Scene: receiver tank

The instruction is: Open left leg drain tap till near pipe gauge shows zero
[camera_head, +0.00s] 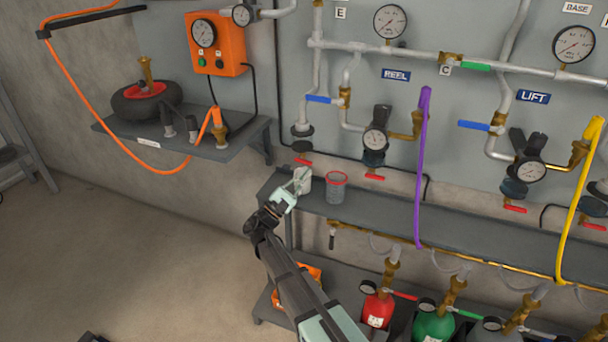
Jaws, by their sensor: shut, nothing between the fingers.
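The needle readings are too small to tell.
An orange gauge box (217,55) is at left.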

